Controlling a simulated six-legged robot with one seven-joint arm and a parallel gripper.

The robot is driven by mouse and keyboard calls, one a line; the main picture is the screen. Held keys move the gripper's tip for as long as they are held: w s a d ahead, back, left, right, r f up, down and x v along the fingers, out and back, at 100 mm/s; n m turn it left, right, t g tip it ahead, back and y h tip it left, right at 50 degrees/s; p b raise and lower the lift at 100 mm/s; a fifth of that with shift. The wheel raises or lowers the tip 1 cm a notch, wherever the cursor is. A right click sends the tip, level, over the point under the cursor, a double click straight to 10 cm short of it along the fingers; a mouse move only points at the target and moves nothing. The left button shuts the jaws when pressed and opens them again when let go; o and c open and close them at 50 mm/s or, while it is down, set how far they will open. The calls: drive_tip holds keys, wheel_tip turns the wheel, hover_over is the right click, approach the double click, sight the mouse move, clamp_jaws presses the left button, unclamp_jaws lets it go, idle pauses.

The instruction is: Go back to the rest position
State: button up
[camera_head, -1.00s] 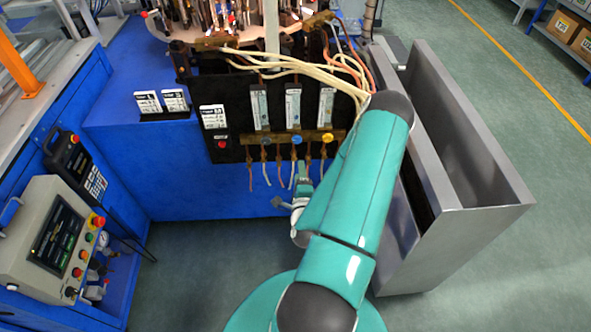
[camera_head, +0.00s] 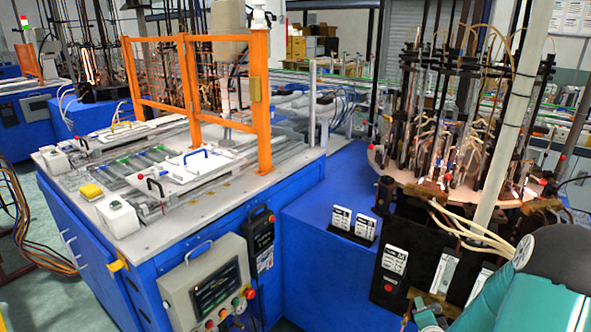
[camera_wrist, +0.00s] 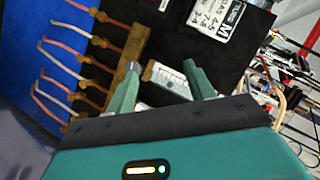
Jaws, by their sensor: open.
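My gripper (camera_wrist: 163,80) is open in the wrist view, its two green fingers apart with nothing seen held between them. Beyond the fingers are the black panel (camera_wrist: 195,50) with a white label card (camera_wrist: 232,18) and a brass bar (camera_wrist: 128,62) with several pink and white tubes. In the head view my teal arm fills the lower right corner. Only a small part near its end shows at the bottom edge, so the fingers cannot be made out there. The black panel with flow meters (camera_head: 447,270) stands just left of and behind my arm.
A grey control box (camera_head: 207,285) with a screen and buttons stands at the front of the blue machine (camera_head: 325,265). Orange guard frames (camera_head: 262,90) rise over the work table. A round carousel (camera_head: 400,168) with rods and flames is at the right.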

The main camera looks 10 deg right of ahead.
drive_tip(key=a+r+n+g+y, duration=0.35)
drive_tip(key=a+r+n, duration=0.65)
drive_tip(key=a+r, duration=0.65)
drive_tip(key=s+a+r+n+g, duration=0.1)
drive_tip(key=s+a+r+n, duration=0.2)
drive_tip(key=s+a+r, duration=0.4)
drive_tip(key=shift+a+r+n+y, duration=0.15)
drive_tip(key=shift+a+n+y, duration=0.3)
drive_tip(key=shift+a, duration=0.55)
drive_tip(key=s+a+r+n, duration=0.1)
drive_tip(key=s+a, duration=0.1)
drive_tip(key=s, duration=0.1)
drive_tip(key=s+a+r+n+g+y, duration=0.1)
drive_tip(key=s+a, duration=0.1)
drive_tip(key=s, duration=0.1)
drive_tip(key=s+a+r+n+g, duration=0.1)
drive_tip(key=s, duration=0.2)
drive_tip(key=shift+s+a+r+y, duration=0.1)
drive_tip(key=shift+s+a+y, duration=0.05)
drive_tip(key=shift+a+y, duration=0.2)
